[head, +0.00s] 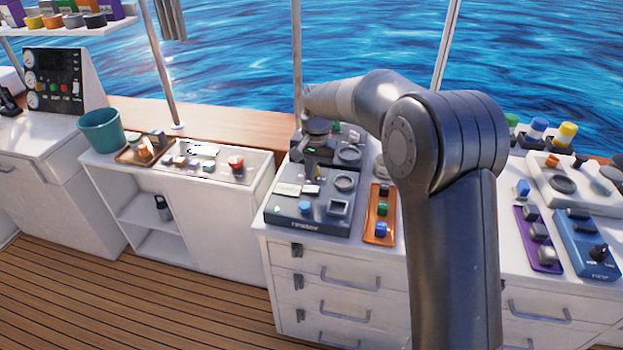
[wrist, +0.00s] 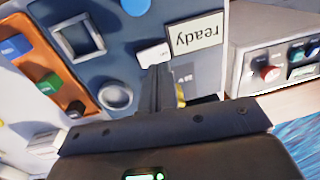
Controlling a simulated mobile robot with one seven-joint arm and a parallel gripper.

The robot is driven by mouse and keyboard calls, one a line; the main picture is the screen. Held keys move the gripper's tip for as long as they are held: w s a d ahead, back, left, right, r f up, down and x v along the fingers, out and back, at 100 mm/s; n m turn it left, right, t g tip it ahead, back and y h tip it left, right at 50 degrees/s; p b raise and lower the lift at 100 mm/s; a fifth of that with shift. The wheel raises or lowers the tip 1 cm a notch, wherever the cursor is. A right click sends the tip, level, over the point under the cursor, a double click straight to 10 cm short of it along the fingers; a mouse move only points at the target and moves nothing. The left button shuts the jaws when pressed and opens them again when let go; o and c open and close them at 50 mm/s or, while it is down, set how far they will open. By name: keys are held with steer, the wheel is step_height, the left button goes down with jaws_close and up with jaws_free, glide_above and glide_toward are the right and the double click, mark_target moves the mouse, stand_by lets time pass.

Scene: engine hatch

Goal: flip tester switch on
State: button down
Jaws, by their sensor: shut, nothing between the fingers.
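The tester is a blue-grey box (head: 315,221) on the white drawer cabinet, seen from above in the wrist view (wrist: 190,12). It has a pale display (wrist: 194,38) that reads "ready", upside down in that view. A small white switch-like piece (wrist: 152,53) sits beside the display. My gripper (wrist: 160,70) is shut and empty, its fingertips at or just above the white piece; I cannot tell if they touch. In the head view my gripper (head: 316,172) is small and dark over the back of the tester.
On the tester are a blue button (head: 305,207), a square frame (head: 338,207) and a round ring (head: 343,184). An orange panel with buttons (head: 380,213) stands close to its right. A lower console with a red knob (head: 236,163) is to the left.

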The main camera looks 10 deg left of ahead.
mark_target(304, 188)
step_height(304, 188, up, 11)
steer(key=a, duration=0.1)
steer(key=shift+a, duration=0.4)
steer(key=shift+r, duration=0.1)
